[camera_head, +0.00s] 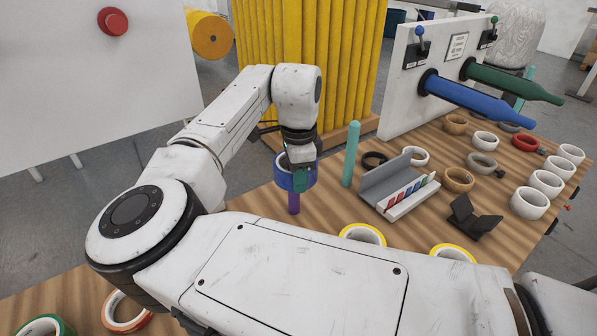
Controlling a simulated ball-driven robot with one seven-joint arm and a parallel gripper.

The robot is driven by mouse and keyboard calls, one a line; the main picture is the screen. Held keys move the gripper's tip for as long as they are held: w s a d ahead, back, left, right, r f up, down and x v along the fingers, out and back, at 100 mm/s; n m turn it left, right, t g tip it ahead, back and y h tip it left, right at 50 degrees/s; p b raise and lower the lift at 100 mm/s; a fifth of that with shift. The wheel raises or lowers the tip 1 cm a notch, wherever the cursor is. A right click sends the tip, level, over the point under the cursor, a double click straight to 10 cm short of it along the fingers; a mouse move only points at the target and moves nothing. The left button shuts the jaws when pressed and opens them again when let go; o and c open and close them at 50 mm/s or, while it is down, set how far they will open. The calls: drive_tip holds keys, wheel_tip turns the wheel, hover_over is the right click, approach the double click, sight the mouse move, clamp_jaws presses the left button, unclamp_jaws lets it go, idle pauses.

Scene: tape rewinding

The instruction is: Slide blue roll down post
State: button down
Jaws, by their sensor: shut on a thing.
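The blue roll (284,178) hangs under my gripper (301,177), which is shut on its right side wall. A purple post (294,203) shows below the roll, its lower part reaching toward the wooden table (262,203). The roll is around or just in front of the post's upper part; the post's top is hidden by the roll and gripper, so I cannot tell fully. The roll sits well above the table top.
A teal post (351,153) stands close to the right of the roll. A grey card holder (398,186) and several loose rolls lie further right. Blue (478,98) and green (512,82) spindles jut from a white panel (396,88). My arm covers the front of the table.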

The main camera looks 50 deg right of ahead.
drive_tip(key=shift+f, duration=0.25)
drive_tip(key=c, duration=1)
unclamp_jaws()
wheel_tip(320, 180, up, 11)
drive_tip(key=shift+f, duration=0.1)
idle(0.4)
